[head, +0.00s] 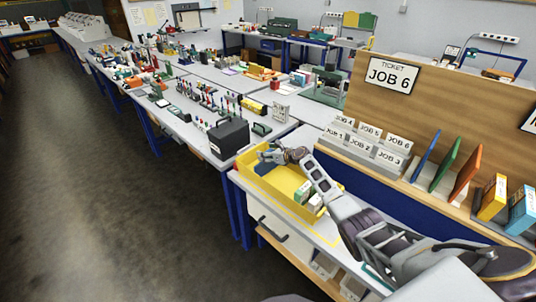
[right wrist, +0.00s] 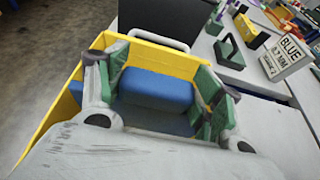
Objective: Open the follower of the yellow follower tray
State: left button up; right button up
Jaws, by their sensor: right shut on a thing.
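The yellow follower tray (head: 263,190) stands on the near end of the bench in the head view, and its yellow wall (right wrist: 180,62) also shows in the right wrist view. My right gripper (head: 266,157) reaches down into the tray's far end. In the right wrist view the green-padded fingers of my right gripper (right wrist: 160,85) sit on either side of a blue block, which looks like the follower (right wrist: 155,90), and are shut on it. The follower is mostly hidden by the gripper in the head view. Small green and white boxes (head: 308,197) stand in the tray's near end. My left gripper is not in view.
A black case (head: 228,138) stands just beyond the tray. A wooden panel with a JOB 6 sign (head: 389,73) and a rack of job cards (head: 368,148) stand to the right. A drawer with a dark handle (head: 268,228) is below. The floor at left is clear.

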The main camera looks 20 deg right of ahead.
jog(key=shift+a, duration=0.1)
jog(key=o, duration=1.4)
jog(key=shift+o, duration=0.2)
jog(key=shift+s, duration=0.15)
jog(key=v, duration=1.1)
jog(key=shift+s+d+r, duration=0.15)
jog(key=shift+s+d, duration=0.1)
